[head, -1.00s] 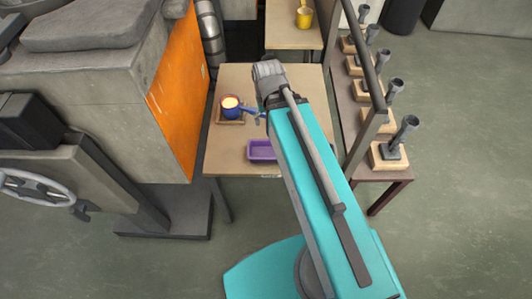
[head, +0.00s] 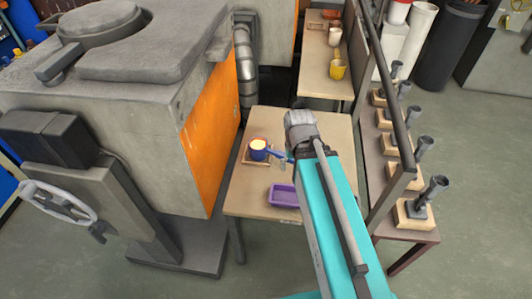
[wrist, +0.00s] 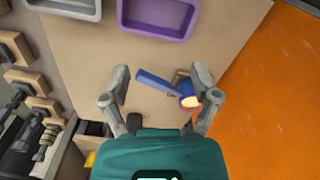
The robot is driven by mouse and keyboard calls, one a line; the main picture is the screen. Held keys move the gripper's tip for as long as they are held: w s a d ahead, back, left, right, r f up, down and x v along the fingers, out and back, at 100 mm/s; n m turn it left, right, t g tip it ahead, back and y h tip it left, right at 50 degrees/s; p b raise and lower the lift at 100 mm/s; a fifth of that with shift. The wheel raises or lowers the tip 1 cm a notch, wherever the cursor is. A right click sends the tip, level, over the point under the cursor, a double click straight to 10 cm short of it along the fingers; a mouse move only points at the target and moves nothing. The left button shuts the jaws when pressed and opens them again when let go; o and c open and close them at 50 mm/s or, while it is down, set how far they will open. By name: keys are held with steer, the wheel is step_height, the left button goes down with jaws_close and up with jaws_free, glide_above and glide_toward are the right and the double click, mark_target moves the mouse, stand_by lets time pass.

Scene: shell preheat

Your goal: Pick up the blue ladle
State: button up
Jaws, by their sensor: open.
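The blue ladle (head: 259,149) rests on a small wooden block (head: 247,158) on the small table, its handle pointing right. Its bowl holds something glowing pale orange. In the wrist view the ladle's handle (wrist: 158,84) lies between my open fingers, and its bowl (wrist: 188,97) is by the right finger, which partly covers it. My gripper (wrist: 161,76) is open and holds nothing. I cannot tell its height above the handle. In the head view my arm mostly hides the gripper.
A purple tray (head: 283,203) lies on the table (head: 251,190) near its front edge. A grey tray (wrist: 72,8) shows in the wrist view. The orange furnace side (head: 209,135) stands left; a railed bench (head: 375,190) with several stands is right. A yellow ladle (head: 338,69) sits behind.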

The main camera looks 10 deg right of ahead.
steer(key=n+b, duration=0.6)
steer(key=n, duration=0.5)
glide_above(278, 152)
step_height(278, 152, down, 6)
steer(key=shift+s+d+r, duration=0.15)
steer(key=shift+d+r, duration=0.05)
steer(key=shift+d, duration=0.1)
step_height(278, 152, down, 9)
steer(key=b, duration=0.8)
steer(key=shift+r, duration=0.2)
steer(key=shift+a+f+b, duration=0.2)
steer(key=shift+f+b, duration=2.4)
steer(key=shift+b, duration=0.1)
